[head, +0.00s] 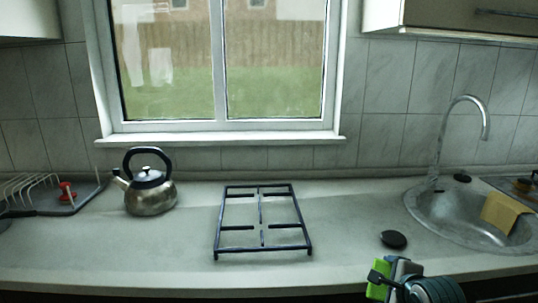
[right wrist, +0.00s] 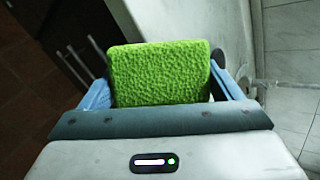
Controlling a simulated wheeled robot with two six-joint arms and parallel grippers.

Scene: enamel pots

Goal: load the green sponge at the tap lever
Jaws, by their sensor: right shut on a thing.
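The green sponge (head: 378,278) is between the fingers of my right gripper (head: 384,282), low in front of the counter's front edge. The right wrist view shows the sponge (right wrist: 160,74) filling the gap between the two fingers, and the right gripper (right wrist: 160,80) is shut on it. The tap (head: 455,135) rises in a tall curve at the back of the sink, up and to the right of the gripper. Its lever is too small to make out for sure. My left gripper is not in view.
A round sink (head: 425,211) holds a yellow cloth (head: 502,213) on its right side. A black disc (head: 393,239) lies on the counter left of the sink. A dark pan-support grid (head: 262,246), a kettle (head: 150,196) and a dish rack (head: 35,190) stand further left.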

